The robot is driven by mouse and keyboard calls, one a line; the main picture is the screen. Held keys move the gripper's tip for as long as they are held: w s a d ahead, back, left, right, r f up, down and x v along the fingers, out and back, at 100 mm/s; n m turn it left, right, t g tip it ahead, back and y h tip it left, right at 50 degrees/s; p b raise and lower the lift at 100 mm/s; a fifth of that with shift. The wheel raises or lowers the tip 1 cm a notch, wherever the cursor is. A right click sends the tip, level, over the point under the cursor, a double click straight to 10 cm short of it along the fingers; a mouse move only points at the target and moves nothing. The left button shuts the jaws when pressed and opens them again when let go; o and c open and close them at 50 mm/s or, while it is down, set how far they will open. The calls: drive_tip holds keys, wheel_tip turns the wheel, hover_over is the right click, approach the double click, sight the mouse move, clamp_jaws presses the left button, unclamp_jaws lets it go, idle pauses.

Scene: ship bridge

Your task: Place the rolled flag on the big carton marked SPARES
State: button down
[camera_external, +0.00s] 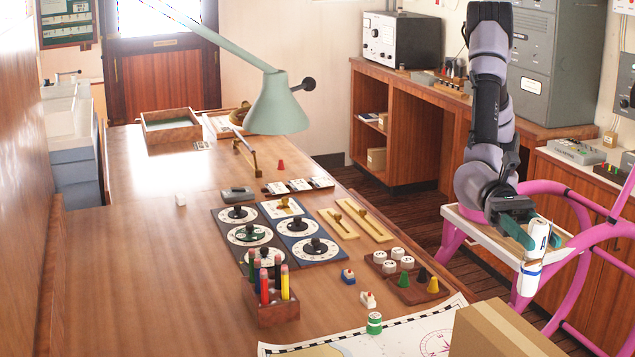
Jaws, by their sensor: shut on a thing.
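My gripper (532,232) is at the right of the view, its teal fingers shut on a white roll marked "A" with blue lower down, which looks like the rolled flag (530,273). The roll hangs nearly upright from the fingers, slightly tilted, over the edge of a white-rimmed stand. A large brown carton (497,332) is at the bottom right, cut off by the frame edge, nearer the camera than my gripper. No SPARES marking shows on its visible faces. My gripper is above and beyond the carton, apart from it.
The white-rimmed stand (467,222) has pink legs, and pink tubing (569,265) curves beside the roll. The wooden desk (150,270) holds dials, a pencil block (272,308), a chart (415,333) and small pieces. A green lamp (277,106) overhangs it. The desk's left part is mostly clear.

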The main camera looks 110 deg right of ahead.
sight(526, 286)
wheel_tip(526, 286, down, 9)
idle(0.4)
drive_tip(key=shift+f, duration=0.15)
drive_tip(key=shift+c, duration=1.9)
unclamp_jaws()
drive_tip(key=shift+d, duration=0.1)
drive_tip(key=v, duration=1.1)
drive_tip(key=shift+d, duration=0.4)
